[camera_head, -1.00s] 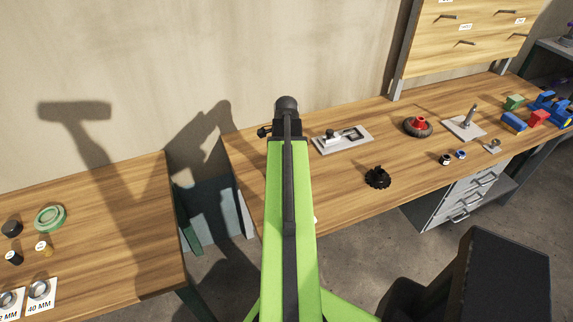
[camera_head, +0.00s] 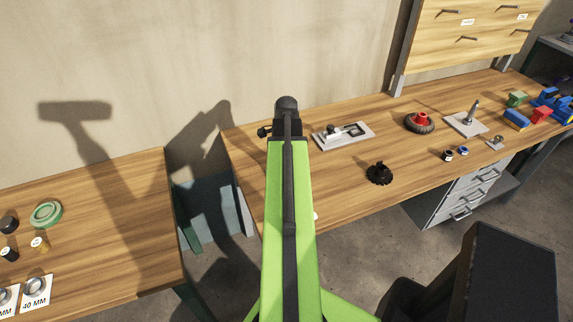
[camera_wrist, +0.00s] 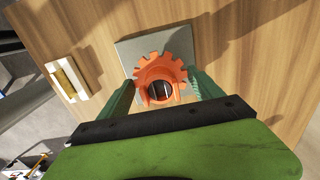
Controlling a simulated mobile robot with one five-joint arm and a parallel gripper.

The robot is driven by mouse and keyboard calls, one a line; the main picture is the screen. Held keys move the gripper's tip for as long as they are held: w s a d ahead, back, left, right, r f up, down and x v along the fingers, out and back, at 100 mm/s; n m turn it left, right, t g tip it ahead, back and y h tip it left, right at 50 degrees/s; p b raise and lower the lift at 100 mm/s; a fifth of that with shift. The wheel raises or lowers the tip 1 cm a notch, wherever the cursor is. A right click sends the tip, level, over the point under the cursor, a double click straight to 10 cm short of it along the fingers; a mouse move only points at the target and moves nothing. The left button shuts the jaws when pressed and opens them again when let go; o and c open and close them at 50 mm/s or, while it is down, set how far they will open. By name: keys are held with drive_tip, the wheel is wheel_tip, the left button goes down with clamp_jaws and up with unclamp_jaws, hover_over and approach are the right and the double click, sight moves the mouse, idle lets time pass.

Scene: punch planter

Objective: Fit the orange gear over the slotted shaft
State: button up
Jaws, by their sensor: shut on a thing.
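The orange gear (camera_wrist: 162,68) is between the two green fingers of my gripper (camera_wrist: 161,80) in the wrist view. My gripper is shut on it. A grey square plate (camera_wrist: 130,50) on the wooden bench is behind the gear in that view. The gear's round bore is dark, with thin pale lines inside. I cannot tell whether that is the top of the slotted shaft, or whether the gear touches it. In the head view my arm hides the gripper, the gear and this plate.
A pale plate with a slot (camera_head: 342,135) lies right of my arm; a similar one shows in the wrist view (camera_wrist: 68,80). A black gear (camera_head: 379,174), a red-hubbed wheel (camera_head: 420,122) and an upright rod on a plate (camera_head: 471,112) stand farther right. Drawers (camera_head: 466,191) hang below.

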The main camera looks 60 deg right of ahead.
drive_tip(key=shift+f+b, duration=0.45)
drive_tip(key=shift+f, duration=0.1)
drive_tip(key=o, duration=1.6)
drive_tip(key=shift+r, duration=0.1)
wheel_tip(320, 180, up, 17)
drive_tip(key=p, duration=1.7)
drive_tip(key=shift+r, duration=0.15)
